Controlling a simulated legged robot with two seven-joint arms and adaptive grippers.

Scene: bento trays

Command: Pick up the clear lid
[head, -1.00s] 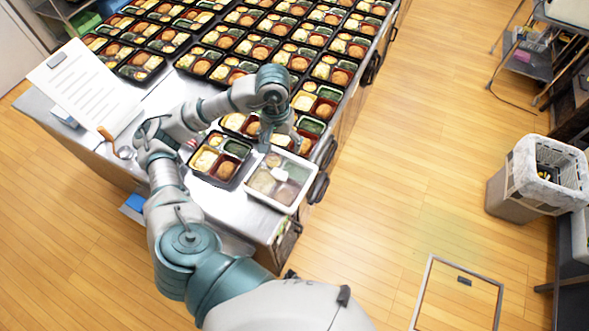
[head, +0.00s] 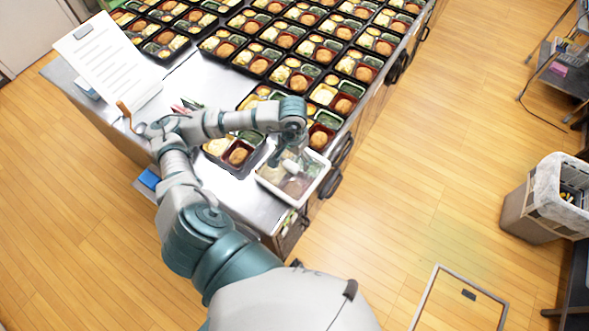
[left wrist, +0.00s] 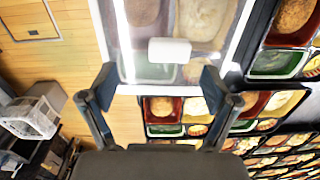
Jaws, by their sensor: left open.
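The clear lid (head: 302,191) is at the near right corner of the counter, with a pale rim and blurred food compartments showing through it. In the left wrist view the clear lid (left wrist: 205,60) fills the upper middle, with a small white block-like patch on it. My left gripper (head: 288,160) is over the lid in the head view, fingers pointing down. Whether a fingertip touches the lid I cannot tell. My right gripper is not in view.
An open bento tray (head: 240,153) stands just left of the lid, and rows of filled trays (head: 335,50) cover the counter behind. A lined bin (head: 545,200) stands on the floor at the right.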

